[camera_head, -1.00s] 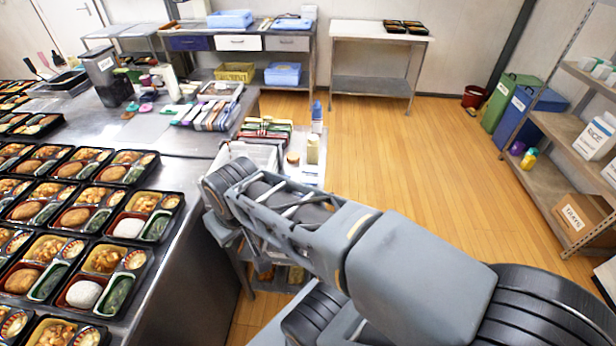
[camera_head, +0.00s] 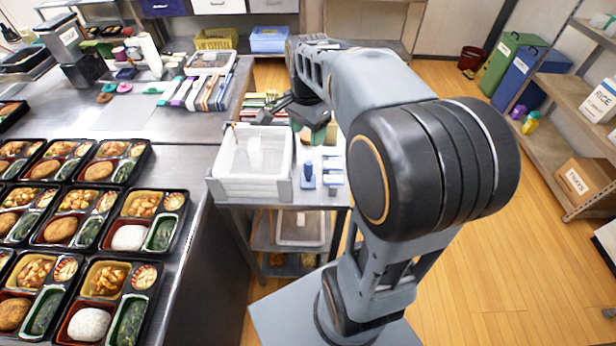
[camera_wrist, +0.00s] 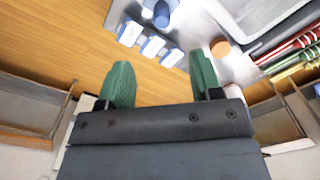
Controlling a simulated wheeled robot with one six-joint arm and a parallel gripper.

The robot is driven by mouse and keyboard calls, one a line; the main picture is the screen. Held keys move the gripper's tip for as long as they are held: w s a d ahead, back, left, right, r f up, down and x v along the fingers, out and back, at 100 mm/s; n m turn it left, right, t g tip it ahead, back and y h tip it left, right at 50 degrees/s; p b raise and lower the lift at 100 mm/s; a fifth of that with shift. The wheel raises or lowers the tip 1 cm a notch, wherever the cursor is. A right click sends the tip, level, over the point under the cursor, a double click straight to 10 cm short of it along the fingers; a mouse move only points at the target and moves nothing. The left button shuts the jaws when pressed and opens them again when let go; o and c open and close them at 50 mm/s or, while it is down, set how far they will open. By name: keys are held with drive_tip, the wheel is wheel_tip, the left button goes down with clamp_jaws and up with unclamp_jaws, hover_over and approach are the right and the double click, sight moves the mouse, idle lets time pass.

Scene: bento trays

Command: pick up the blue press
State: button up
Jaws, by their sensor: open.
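A small blue upright piece with a rounded top, which looks like the blue press (camera_head: 308,172), stands on the cart top just right of the white bin. In the wrist view a blue cylinder (camera_wrist: 161,15), apparently the same piece, shows at the top edge, partly cut off. My gripper (camera_wrist: 158,78) has green fingers spread wide with nothing between them. In the head view it is above the back of the cart, beyond the press and apart from it, partly hidden by my arm.
Blue-and-white boxes (camera_head: 333,165) stand right of the press. A white bin (camera_head: 222,165) fills the cart's left side. The steel counter (camera_head: 180,150) with bento trays (camera_head: 165,247) lies left. Wooden floor (camera_head: 470,200) is free at right.

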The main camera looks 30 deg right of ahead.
sight(309, 163)
wheel_tip(309, 163, down, 8)
drive_tip(key=shift+d+r, duration=0.1)
drive_tip(key=shift+r, duration=0.1)
drive_tip(key=shift+w+d+f, duration=0.1)
drive_tip(key=shift+f, duration=1.2)
drive_tip(key=shift+w+d+f, duration=0.1)
drive_tip(key=shift+f, duration=1.2)
drive_tip(key=c, duration=1)
